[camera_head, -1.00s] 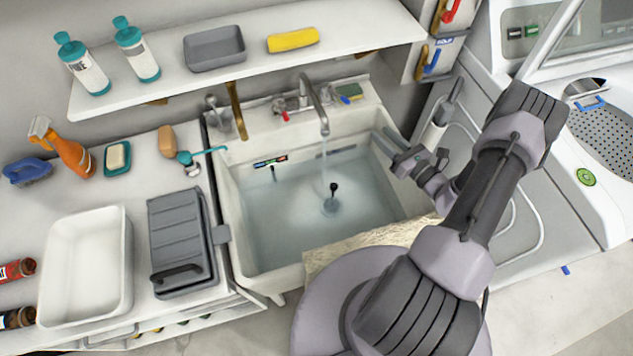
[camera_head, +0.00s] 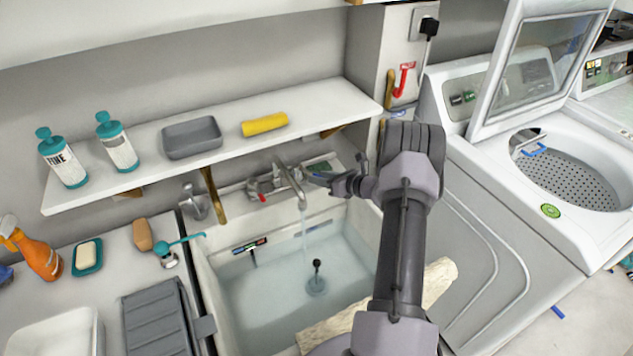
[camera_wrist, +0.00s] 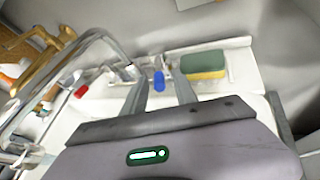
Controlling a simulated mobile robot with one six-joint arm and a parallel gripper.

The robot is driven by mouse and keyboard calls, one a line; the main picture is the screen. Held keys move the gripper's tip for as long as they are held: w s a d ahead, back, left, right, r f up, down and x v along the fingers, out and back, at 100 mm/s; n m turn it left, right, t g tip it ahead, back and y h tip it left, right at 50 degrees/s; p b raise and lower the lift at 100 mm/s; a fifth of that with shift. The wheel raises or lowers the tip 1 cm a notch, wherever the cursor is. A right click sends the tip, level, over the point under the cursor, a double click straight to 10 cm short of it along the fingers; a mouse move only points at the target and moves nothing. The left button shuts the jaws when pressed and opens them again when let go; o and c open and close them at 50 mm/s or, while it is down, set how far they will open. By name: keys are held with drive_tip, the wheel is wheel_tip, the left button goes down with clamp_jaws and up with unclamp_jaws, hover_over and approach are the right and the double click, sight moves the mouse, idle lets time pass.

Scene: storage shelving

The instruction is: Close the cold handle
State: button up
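The cold handle with its blue tip (camera_wrist: 159,81) shows in the wrist view, beyond and between my fingertips. My gripper (camera_wrist: 160,88) is open, with one finger on each side of the handle's line; I cannot tell whether either finger touches it. In the head view my gripper (camera_head: 322,180) is just right of the chrome faucet (camera_head: 288,182), and the cold handle is hard to make out there. Water (camera_head: 304,222) runs from the spout into the filled sink (camera_head: 222,300). The red-tipped hot handle (camera_wrist: 81,91) is left of the cold one.
A green and yellow sponge (camera_wrist: 204,67) lies on the sink ledge, right of the cold handle. The curved spout (camera_wrist: 60,75) is close on my left in the wrist view. A shelf (camera_head: 90,190) overhangs behind the faucet. An open washer (camera_head: 510,190) stands to the right.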

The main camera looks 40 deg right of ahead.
drive_tip(key=shift+x, duration=0.85)
clamp_jaws()
idle(0.8)
